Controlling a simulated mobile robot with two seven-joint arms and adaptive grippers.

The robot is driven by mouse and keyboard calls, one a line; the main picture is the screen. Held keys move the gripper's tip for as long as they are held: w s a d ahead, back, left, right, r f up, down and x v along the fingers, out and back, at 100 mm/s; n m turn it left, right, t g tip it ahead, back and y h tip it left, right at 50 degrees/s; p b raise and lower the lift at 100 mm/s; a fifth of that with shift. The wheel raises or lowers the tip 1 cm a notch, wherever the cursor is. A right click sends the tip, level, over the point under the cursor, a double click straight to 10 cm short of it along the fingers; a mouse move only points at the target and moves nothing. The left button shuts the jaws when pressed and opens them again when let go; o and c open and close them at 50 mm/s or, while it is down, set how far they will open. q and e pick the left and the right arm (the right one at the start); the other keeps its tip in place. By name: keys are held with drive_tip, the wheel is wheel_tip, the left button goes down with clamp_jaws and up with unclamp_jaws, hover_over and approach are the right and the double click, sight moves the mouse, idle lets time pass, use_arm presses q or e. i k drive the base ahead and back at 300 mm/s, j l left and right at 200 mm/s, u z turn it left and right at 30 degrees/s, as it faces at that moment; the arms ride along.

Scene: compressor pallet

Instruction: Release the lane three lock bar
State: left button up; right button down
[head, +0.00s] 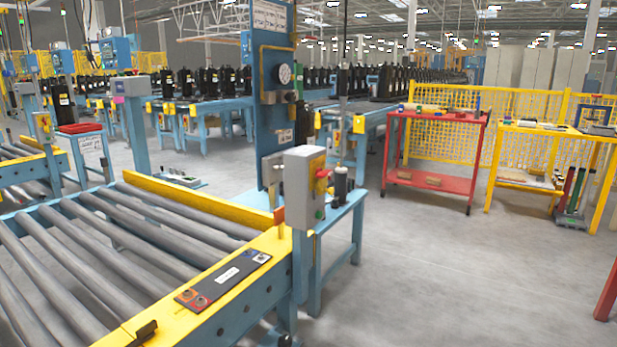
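A roller lane (110,260) with grey rollers and yellow side rails fills the lower left. A flat dark plate (222,281) with a white label and round fittings at its ends lies on the near yellow rail. A small black fitting (146,332) sits on the same rail at the bottom edge. A small orange-brown tab (279,215) stands at the rail's far corner. I cannot tell which part is the lane three lock bar, and no lane number is readable. Neither of my grippers is in view.
A control box (305,188) with red and green buttons stands at the lane's right end, beside a blue column (270,100) with a gauge. A red cart (432,150) and a yellow table (545,130) stand further back.

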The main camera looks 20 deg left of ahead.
sight(321, 186)
drive_tip(key=i+l+u, duration=0.3)
drive_tip(key=i+u, duration=0.15)
drive_tip(key=i+l+u, duration=0.4)
drive_tip(key=i+l, duration=0.05)
drive_tip(key=i, duration=0.05)
